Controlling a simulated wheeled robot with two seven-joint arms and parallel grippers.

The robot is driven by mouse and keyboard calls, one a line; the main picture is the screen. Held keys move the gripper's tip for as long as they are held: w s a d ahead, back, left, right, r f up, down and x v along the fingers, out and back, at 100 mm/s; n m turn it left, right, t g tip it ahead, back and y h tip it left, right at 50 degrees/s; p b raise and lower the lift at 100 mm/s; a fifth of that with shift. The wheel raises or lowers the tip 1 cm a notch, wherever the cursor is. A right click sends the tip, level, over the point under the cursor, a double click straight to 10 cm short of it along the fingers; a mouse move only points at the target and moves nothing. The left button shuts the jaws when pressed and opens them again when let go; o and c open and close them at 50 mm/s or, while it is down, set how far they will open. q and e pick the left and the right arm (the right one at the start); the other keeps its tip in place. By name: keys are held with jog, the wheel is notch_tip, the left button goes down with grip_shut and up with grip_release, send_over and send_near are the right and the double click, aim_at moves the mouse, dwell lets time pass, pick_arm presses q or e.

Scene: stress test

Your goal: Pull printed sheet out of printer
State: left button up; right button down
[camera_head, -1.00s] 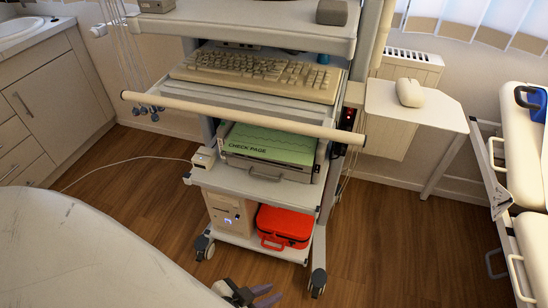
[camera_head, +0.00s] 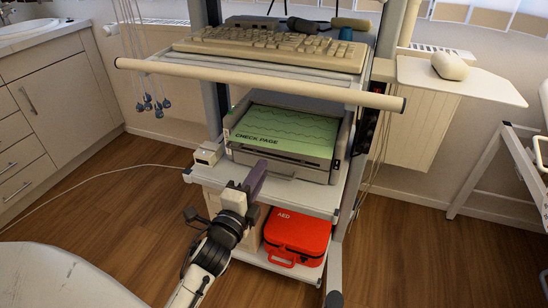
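The printer (camera_head: 280,171) stands on a middle shelf of the wheeled cart, under the keyboard shelf. A green printed sheet (camera_head: 285,133) marked "CHECK PAGE" lies flat on top of it, its front edge toward me. My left gripper (camera_head: 256,180) is raised in front of the shelf, just below and left of the sheet's front edge, with purple fingertips pointing up at the printer. It appears apart from the sheet. The fingers overlap in this view, so their opening is hidden. My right gripper is not in view.
A cream push bar (camera_head: 255,84) crosses the cart above the printer. A keyboard (camera_head: 270,48) sits on the shelf above. A red AED case (camera_head: 297,234) is on the bottom shelf.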

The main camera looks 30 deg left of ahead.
pick_arm(q)
jog(key=b, duration=0.2)
send_near(277, 144)
jog(key=w, duration=0.4)
jog(key=shift+w+a, duration=0.75)
jog(key=shift+w, duration=0.2)
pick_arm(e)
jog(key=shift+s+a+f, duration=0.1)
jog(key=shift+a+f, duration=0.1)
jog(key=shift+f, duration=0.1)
pick_arm(q)
grip_shut()
